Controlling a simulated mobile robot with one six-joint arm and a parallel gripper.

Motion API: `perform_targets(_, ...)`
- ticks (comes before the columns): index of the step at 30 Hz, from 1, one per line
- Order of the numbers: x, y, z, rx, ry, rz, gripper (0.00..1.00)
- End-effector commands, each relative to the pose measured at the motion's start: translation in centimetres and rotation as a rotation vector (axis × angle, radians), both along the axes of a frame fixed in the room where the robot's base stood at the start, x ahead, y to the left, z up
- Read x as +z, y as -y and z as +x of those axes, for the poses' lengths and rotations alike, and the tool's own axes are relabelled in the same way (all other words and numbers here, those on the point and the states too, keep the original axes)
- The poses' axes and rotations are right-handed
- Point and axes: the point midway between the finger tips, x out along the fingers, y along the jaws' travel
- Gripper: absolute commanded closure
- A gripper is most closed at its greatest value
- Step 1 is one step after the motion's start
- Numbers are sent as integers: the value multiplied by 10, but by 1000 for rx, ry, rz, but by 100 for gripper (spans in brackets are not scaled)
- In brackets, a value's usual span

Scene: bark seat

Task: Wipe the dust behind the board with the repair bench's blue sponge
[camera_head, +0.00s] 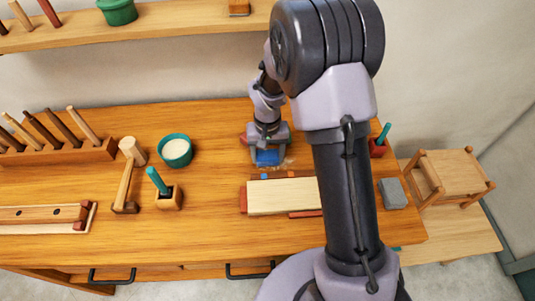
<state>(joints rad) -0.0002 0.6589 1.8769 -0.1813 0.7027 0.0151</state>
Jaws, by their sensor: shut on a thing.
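My gripper (267,149) is shut on the blue sponge (268,159), low over or on the bench top on the far side of the board. I cannot tell whether the sponge touches the wood. The pale board (280,197) lies on the wooden bench (215,225), with reddish pieces at its left end and near edge.
Left of the board stand a small wooden holder (169,199) with a teal handle, a mallet (128,175) and a teal bowl (176,152) of white stuff. A grey block (393,193) and a red holder (377,147) are at the right. A shelf (170,22) runs above.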

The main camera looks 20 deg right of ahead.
Motion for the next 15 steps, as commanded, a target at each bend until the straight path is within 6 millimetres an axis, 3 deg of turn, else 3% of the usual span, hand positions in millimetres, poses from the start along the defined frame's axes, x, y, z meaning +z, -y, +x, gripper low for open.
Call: perform_targets(15, -11, 0, 0, 0, 0, 0, 70)
